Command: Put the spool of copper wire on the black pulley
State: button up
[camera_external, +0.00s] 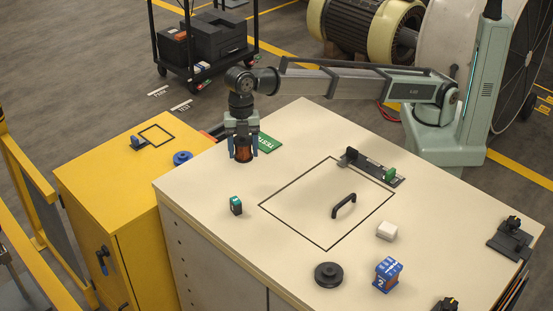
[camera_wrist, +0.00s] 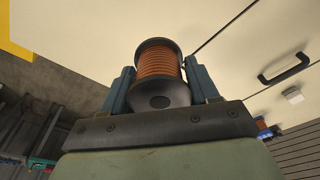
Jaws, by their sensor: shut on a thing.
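The spool of copper wire (camera_wrist: 159,65) has dark flanges and orange-brown windings. In the wrist view it sits between the two blue fingers of my gripper (camera_wrist: 160,85), which is shut on it. In the outside view my gripper (camera_external: 242,146) points down at the far left part of the cream bench top, with the spool (camera_external: 243,154) between its fingers. I cannot tell whether the spool touches the bench. The black pulley (camera_external: 328,274) lies flat near the front edge of the bench, well to the right of and nearer than my gripper.
A black handle (camera_external: 343,205) stands up inside a black outlined square. A white block (camera_external: 387,230) and a blue numbered block (camera_external: 387,274) lie near the pulley. A small green-topped dark block (camera_external: 236,205) stands left. A green sign (camera_external: 268,143) lies by my gripper. A yellow cabinet (camera_external: 115,185) adjoins left.

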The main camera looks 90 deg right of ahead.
jog(key=s+a+r+n, duration=0.1)
jog(key=s+a+n, duration=0.1)
jog(key=s+a, duration=1.15)
jog(key=s+a+r+n, duration=0.1)
jog(key=s+a+n, duration=0.2)
jog(key=s+a, duration=1)
jog(key=m, duration=0.6)
send_over(330, 273)
jog(key=shift+d+f, duration=0.2)
jog(key=shift+f, duration=2)
jog(key=shift+d+f, duration=0.15)
jog(key=shift+f, duration=2)
jog(key=shift+f, duration=0.15)
jog(key=o, duration=1.2)
jog(key=r, duration=0.4)
jog(key=d+r, duration=0.1)
jog(key=r, duration=0.7)
jog(key=shift+d+r, duration=0.1)
jog(key=shift+d, duration=0.3)
